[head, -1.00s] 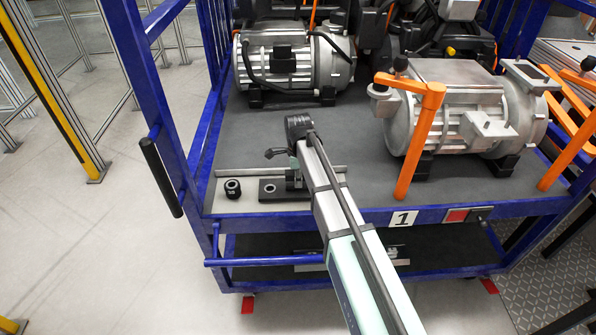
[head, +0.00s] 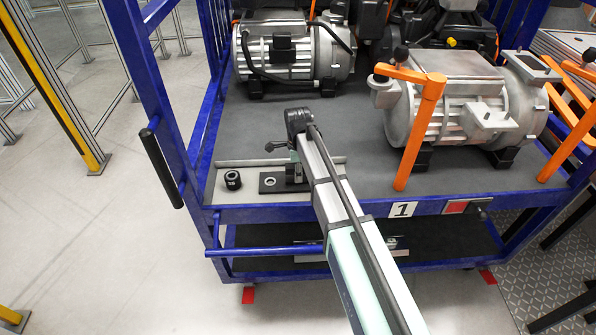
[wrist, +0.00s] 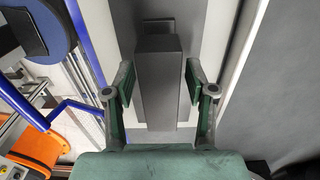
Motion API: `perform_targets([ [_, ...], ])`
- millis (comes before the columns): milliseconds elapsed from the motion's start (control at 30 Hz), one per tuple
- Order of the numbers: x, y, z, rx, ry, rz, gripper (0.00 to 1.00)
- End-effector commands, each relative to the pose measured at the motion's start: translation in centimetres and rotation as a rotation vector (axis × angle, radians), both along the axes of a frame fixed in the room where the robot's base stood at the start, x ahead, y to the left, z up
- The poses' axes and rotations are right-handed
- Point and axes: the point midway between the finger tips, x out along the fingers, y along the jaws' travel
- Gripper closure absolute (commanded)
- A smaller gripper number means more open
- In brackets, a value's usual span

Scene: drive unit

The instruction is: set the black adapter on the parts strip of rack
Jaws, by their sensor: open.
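A dark block, apparently the black adapter (wrist: 158,80), stands between the fingers of my gripper (wrist: 160,85) in the wrist view. The fingers are open, one on each side of it, with narrow gaps. In the head view my gripper (head: 296,172) is low over the light parts strip (head: 222,193) at the rack's front left edge, and my arm hides most of what is under it. A black plate with a pale ring (head: 270,181) lies on the strip just left of my gripper. The contact under the block is hidden.
A black round part (head: 232,180) stands on the strip left of the plate. A silver motor (head: 290,58) is behind, and another pump-like unit (head: 455,105) with orange handles (head: 420,130) is to the right. Blue rack posts (head: 160,90) bound the left side. Grey deck is clear between.

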Motion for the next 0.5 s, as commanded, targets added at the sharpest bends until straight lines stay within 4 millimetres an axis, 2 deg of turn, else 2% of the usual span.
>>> perform_targets([
  [267, 0.1, 0.0, 2.5, 0.001, -0.003, 0.0, 0.44],
  [500, 0.1, 0.0, 6.7, 0.001, -0.003, 0.0, 0.44],
])
